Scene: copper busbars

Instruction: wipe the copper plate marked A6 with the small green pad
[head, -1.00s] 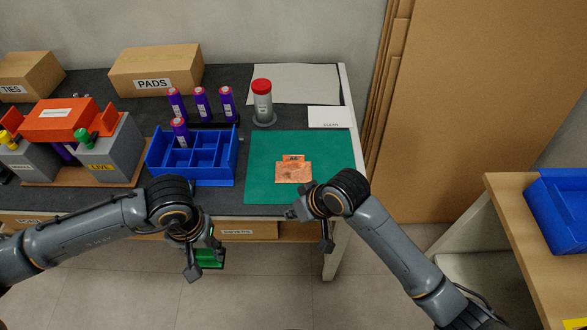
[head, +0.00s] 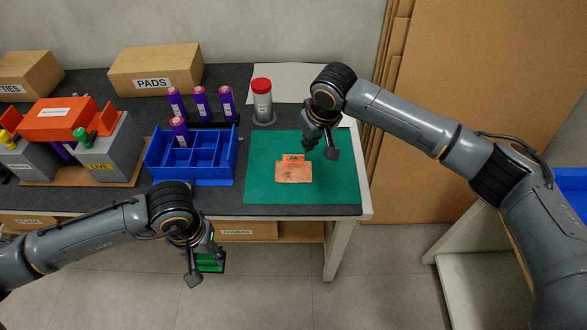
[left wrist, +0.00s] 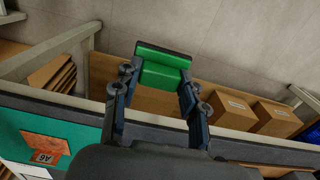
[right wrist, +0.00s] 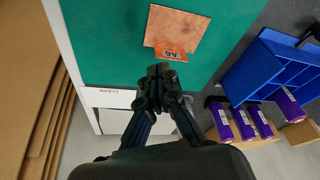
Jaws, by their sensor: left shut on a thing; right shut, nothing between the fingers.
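The copper plate marked A6 (head: 294,172) lies flat on the green mat (head: 260,190), its orange tag at the far edge; it also shows in the right wrist view (right wrist: 174,27). My left gripper (head: 206,258) is shut on the small green pad (head: 211,263), held out in front of the table's front edge, away from the plate. The pad shows between the fingers in the left wrist view (left wrist: 162,70). My right gripper (head: 319,150) is shut and empty, above the mat just beyond the tagged end of the plate, at the upper right of it.
A blue divided bin (head: 193,182) stands left of the mat. Purple cylinders (head: 201,103) and a red-capped jar (head: 262,101) stand behind.

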